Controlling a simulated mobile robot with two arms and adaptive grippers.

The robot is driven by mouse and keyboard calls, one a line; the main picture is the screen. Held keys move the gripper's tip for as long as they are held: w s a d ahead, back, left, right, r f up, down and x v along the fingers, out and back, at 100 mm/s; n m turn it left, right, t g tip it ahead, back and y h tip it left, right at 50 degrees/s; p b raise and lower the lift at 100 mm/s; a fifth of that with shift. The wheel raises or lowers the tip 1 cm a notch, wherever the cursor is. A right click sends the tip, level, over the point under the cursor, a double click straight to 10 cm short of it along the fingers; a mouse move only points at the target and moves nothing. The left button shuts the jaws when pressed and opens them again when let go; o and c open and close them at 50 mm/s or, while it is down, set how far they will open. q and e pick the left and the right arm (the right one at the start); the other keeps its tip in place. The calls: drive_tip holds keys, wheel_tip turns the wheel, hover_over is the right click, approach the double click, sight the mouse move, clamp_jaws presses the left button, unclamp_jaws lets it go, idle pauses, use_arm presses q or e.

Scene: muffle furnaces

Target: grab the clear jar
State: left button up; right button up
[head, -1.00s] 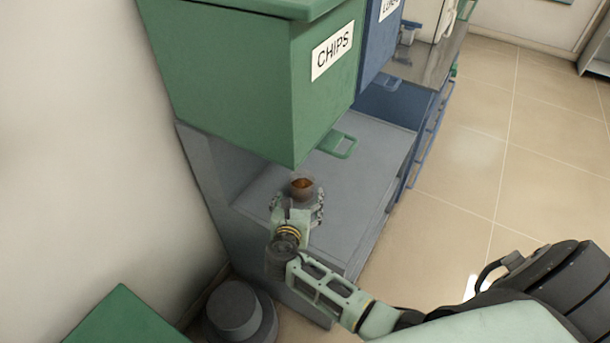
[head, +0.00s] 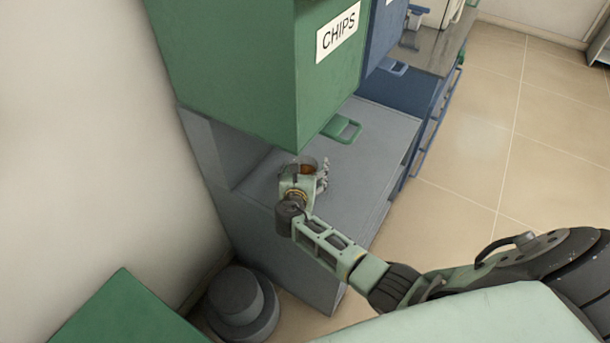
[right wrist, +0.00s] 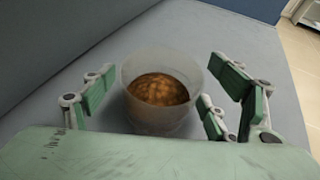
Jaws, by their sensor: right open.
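The clear jar (right wrist: 163,88) holds brown contents and stands upright on the grey surface. In the right wrist view it sits between the open fingers of my right gripper (right wrist: 165,95), with a gap on each side. In the head view the jar (head: 308,165) shows just beyond my right gripper (head: 305,178), which partly hides it. My left gripper is not in view.
The jar stands on a grey cabinet top (head: 362,165). A green bin labelled CHIPS (head: 260,70) rises close behind it, with a blue bin (head: 382,35) farther back. A grey round stepped object (head: 237,300) is on the floor. The cabinet top to the right is clear.

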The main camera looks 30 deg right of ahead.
drive_tip(key=c, duration=1.4)
drive_tip(key=shift+r, duration=0.1)
